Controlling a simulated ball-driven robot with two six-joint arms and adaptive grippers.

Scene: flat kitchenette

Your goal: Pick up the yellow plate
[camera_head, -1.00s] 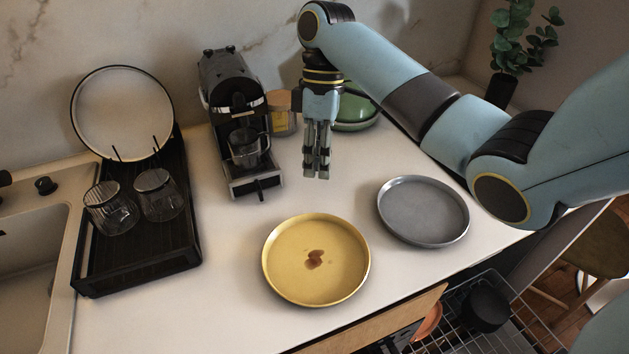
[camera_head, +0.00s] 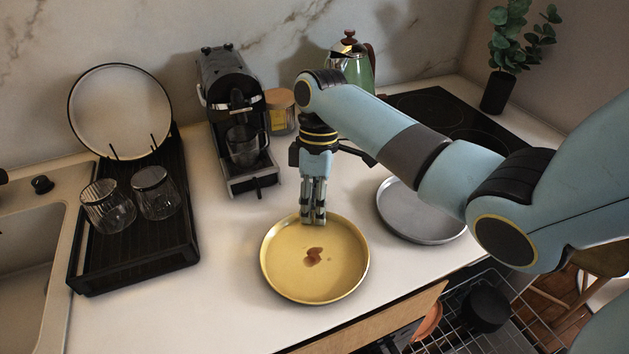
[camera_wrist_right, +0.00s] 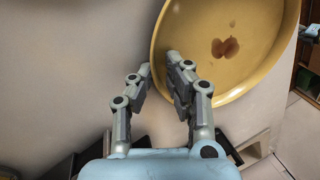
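The yellow plate (camera_head: 325,283) lies flat on the white counter, with a brown stain near its middle; it also shows in the right wrist view (camera_wrist_right: 258,70). My right gripper (camera_head: 313,221) points down at the plate's far rim. In the right wrist view my right gripper (camera_wrist_right: 159,66) has its fingers apart, one just outside the rim and the other over the plate's inner side. A gap shows between the fingertips; contact with the rim cannot be told. My left gripper is not in view.
A grey plate (camera_head: 425,228) lies to the right, partly behind my right arm. A coffee machine (camera_head: 236,110) and a jar (camera_head: 280,115) stand behind. A black drying rack (camera_head: 150,250) with glasses is at left. An open dishwasher rack (camera_head: 470,330) is below the counter's front edge.

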